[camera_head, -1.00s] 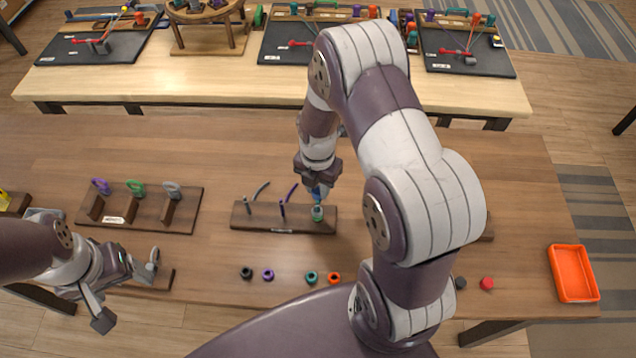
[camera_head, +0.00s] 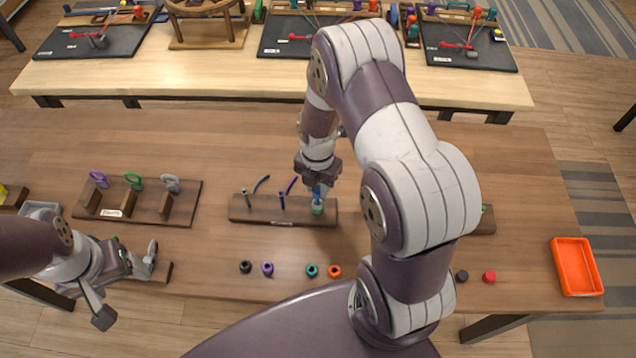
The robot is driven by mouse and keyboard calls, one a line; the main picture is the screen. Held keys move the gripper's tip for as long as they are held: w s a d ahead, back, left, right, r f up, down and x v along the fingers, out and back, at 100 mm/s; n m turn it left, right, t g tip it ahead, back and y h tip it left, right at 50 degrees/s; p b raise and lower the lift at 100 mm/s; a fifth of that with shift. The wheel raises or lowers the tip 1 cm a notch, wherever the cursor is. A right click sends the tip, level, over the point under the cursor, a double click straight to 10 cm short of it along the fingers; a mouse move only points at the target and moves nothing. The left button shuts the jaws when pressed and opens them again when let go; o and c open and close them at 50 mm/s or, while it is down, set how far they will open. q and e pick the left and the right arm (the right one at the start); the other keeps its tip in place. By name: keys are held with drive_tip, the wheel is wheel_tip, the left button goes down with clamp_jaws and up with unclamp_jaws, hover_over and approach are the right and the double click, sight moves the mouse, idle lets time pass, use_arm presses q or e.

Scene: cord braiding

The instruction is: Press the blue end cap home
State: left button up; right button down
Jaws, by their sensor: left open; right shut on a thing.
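My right gripper (camera_head: 319,182) is shut on a small blue piece, which looks like the blue end cap (camera_head: 317,193). It holds this piece right over the green-banded post (camera_head: 317,209) at the right end of a dark wooden stand (camera_head: 265,215). The blue piece appears to touch the top of the post; how far it is seated is too small to tell. My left gripper (camera_head: 127,288) is open and empty at the lower left, over the table's front edge.
A rack (camera_head: 150,217) with purple, green and grey loops stands at left. Black, purple, teal and orange rings (camera_head: 334,271) lie in front of the stand. A red piece (camera_head: 489,277) and an orange tray (camera_head: 575,267) are at right. My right arm hides the middle right.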

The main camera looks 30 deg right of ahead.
drive_tip(key=shift+f, duration=0.15)
idle(0.7)
drive_tip(key=shift+c, duration=2.4)
unclamp_jaws()
wheel_tip(320, 180, up, 6)
drive_tip(key=p, duration=0.5)
